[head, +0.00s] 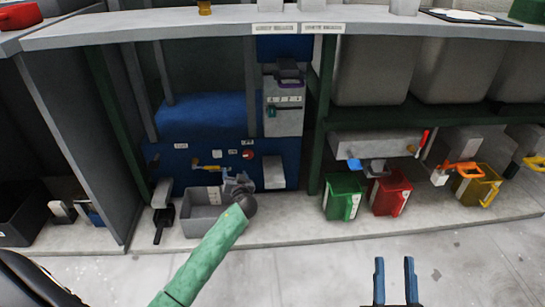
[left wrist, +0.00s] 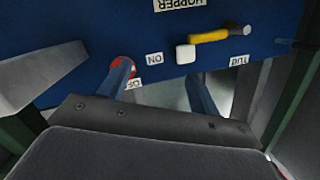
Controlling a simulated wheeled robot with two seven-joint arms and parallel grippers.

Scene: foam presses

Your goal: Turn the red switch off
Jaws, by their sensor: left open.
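The red switch (head: 248,154) is a small round red knob on the blue panel (head: 270,165). In the left wrist view the red switch (left wrist: 130,66) is partly hidden behind one blue finger, beside labels reading ON and, partly covered, OFF. My left gripper (head: 236,180) is close in front of the panel, just below the switch in the head view. In the left wrist view the fingers of my left gripper (left wrist: 158,75) are apart with nothing held between them. I cannot tell whether the finger touches the switch. My right gripper (head: 395,262) is open and empty at the bottom.
A yellow-handled lever (head: 207,168) and a white square (left wrist: 185,54) are near the switch. A grey tub (head: 198,221) stands below the panel. Green (head: 342,190) and red (head: 390,190) bins stand to the right. The floor in front is clear.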

